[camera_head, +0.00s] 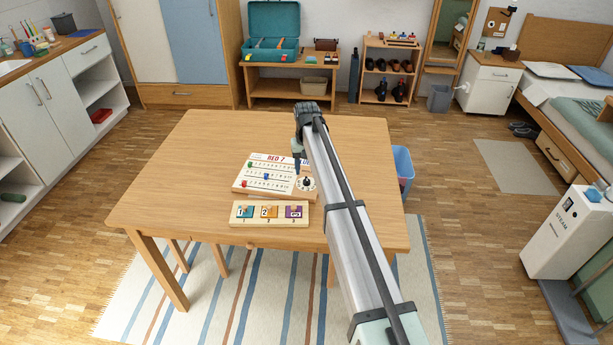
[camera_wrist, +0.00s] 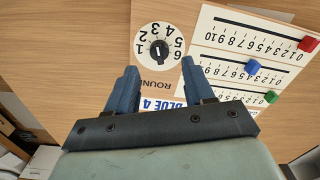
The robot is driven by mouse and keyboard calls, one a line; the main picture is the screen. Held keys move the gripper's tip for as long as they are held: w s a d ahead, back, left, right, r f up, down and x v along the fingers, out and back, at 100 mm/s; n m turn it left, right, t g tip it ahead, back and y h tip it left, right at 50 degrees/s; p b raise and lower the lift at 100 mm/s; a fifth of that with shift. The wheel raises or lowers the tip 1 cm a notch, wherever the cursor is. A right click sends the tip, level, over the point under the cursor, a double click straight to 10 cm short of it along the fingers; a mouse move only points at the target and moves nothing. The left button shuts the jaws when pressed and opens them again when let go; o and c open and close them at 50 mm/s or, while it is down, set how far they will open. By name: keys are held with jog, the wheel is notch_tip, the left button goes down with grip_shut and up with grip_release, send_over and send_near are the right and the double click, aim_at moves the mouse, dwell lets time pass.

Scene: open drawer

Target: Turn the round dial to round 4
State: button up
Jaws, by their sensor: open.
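The round dial (camera_wrist: 159,51) is a white disc with a black knob, with numbers 1 to 6 around it and the word ROUND beside it. A short pale mark on the knob stands roughly vertical in the wrist view; which number it points to is hard to tell. The dial also shows at the right end of the scoreboard in the head view (camera_head: 307,184). My gripper (camera_wrist: 158,68) is open, with its two blue fingers apart and nothing between them. In the wrist view the dial lies just beyond the fingertips; the gripper appears above the board, apart from the knob.
The scoreboard (camera_head: 240,184) has number rows with a red slider (camera_wrist: 308,44), a blue slider (camera_wrist: 252,67) and a green slider (camera_wrist: 271,97). A wooden tray (camera_head: 270,222) with three numbered tiles lies in front. The wooden table (camera_head: 170,180) is clear at left.

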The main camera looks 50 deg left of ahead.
aim_at(306, 178)
jog(key=shift+f, duration=2.1)
jog(key=shift+c, duration=0.2)
grip_shut()
jog(key=m, duration=0.3)
jog(key=shift+m, duration=0.3)
jog(key=shift+w+d+m, duration=0.1)
jog(key=shift+m, duration=2)
